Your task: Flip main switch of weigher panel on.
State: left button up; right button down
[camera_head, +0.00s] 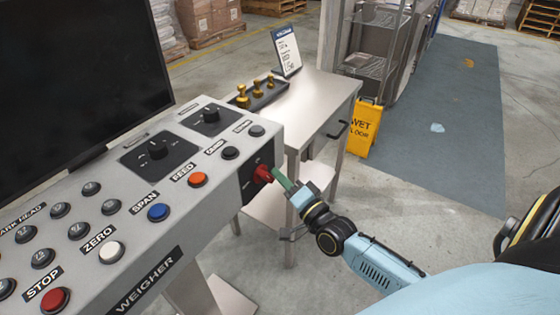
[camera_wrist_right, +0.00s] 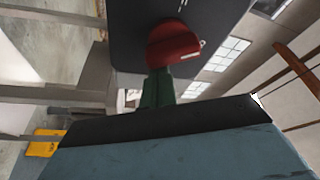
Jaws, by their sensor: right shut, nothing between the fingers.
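The weigher panel (camera_head: 180,190) is a grey console with buttons and knobs. Its main switch is a red rotary handle (camera_head: 263,174) on a black plate (camera_head: 250,187) at the panel's right end face. My right gripper (camera_head: 283,180) is shut, with green fingers close at the red handle. The red handle shows large in the right wrist view (camera_wrist_right: 175,43), with the green fingertips (camera_wrist_right: 157,88) right below it. They seem to touch or nearly touch; I cannot tell which. My left gripper is not in view.
A steel table (camera_head: 315,95) with a tray of brass weights (camera_head: 258,92) and a sign (camera_head: 287,50) stands behind the panel's right end. A yellow wet-floor sign (camera_head: 363,128) stands on the floor. A dark screen (camera_head: 80,80) rises above the panel. Floor at the right is open.

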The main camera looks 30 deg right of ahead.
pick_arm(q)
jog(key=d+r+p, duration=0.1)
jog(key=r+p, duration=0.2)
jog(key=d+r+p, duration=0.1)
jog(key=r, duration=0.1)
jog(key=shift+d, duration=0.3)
pick_arm(e)
jog(key=m, duration=0.2)
jog(key=m+g, duration=0.1)
jog(key=m, duration=0.1)
jog(key=f+m, duration=0.1)
jog(key=shift+s+a+m+g+h, duration=0.15)
jog(key=shift+a+m+g+h, duration=0.2)
jog(key=shift+m+g+h, duration=0.05)
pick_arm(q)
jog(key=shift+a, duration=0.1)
